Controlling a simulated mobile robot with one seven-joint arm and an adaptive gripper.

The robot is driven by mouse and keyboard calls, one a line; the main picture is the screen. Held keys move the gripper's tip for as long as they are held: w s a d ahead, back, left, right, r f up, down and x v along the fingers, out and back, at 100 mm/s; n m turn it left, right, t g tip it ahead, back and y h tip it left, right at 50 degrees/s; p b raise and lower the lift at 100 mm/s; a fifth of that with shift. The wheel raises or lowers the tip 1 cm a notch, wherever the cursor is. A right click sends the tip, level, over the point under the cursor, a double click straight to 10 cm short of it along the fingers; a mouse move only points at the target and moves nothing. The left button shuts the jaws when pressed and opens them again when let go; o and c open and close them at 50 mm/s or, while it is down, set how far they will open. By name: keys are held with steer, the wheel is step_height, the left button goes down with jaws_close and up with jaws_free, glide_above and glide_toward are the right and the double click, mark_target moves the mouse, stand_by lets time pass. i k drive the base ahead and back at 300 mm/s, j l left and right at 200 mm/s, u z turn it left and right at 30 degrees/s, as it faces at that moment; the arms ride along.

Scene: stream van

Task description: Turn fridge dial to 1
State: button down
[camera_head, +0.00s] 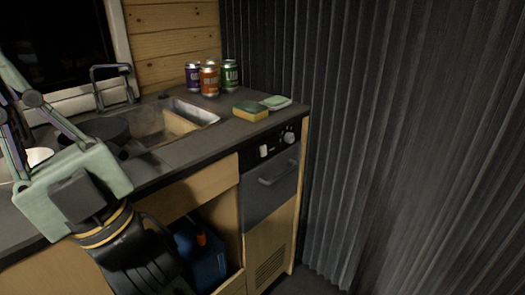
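The fridge (268,182) is a dark-fronted unit with a bar handle, set in the wooden cabinet under the right end of the counter. Its black control strip runs along the top. The dial's numbers and setting are too small to read. My gripper (76,184) is at the far left, above the sink side of the counter and well away from the dial. Its fingertips are cut off by the left edge.
A sponge (250,111) and a green-and-white pad (275,102) lie above the fridge. The sink (190,110) is left of them. A blue container (203,255) sits in the open cabinet. A dark curtain (400,130) hangs close on the right.

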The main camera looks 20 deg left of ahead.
mark_target(290, 138)
steer(key=i+l, duration=0.55)
steer(key=l, duration=0.25)
steer(key=i+l+u, duration=0.1)
steer(key=i+l, duration=0.2)
steer(key=l, duration=0.1)
